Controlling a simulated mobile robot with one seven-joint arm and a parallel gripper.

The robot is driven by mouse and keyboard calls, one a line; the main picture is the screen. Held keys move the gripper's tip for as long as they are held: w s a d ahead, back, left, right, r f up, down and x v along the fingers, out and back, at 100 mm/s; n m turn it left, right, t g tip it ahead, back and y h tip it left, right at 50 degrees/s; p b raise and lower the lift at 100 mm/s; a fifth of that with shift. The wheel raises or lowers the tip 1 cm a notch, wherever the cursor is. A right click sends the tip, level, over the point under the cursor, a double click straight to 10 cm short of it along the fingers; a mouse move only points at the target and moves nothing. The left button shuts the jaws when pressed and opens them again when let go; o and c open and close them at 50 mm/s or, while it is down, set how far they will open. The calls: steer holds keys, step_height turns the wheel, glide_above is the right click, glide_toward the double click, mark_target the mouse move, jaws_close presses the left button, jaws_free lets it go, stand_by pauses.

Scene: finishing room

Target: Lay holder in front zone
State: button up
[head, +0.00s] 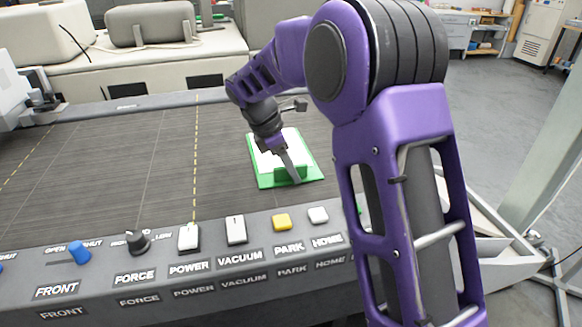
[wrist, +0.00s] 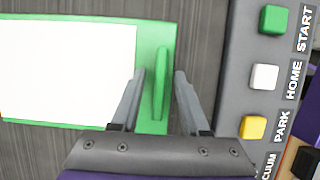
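The holder (head: 262,180) is a flat green board with a white sheet on it, lying on the dark table. In the wrist view, its green upright grip (wrist: 161,85) runs along one edge of the board (wrist: 60,124). My gripper (head: 292,178) is down at the holder's near edge. In the wrist view my gripper (wrist: 160,74) is open, with one finger on each side of the grip and gaps showing on both sides. I cannot tell which part of the table is the front zone; a FRONT label (head: 57,291) is on the panel.
Yellow dashed lines (head: 196,150) divide the dark tabletop (head: 120,160), which is clear left of the holder. A control panel (head: 205,285) with a blue knob (head: 79,252), a black knob (head: 137,242) and several buttons runs along the near edge.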

steer(key=w+p+v, duration=0.1)
steer(key=p+v, duration=0.1)
steer(key=v, duration=1)
steer(key=shift+s+r, duration=0.15)
steer(key=shift+s, duration=0.3)
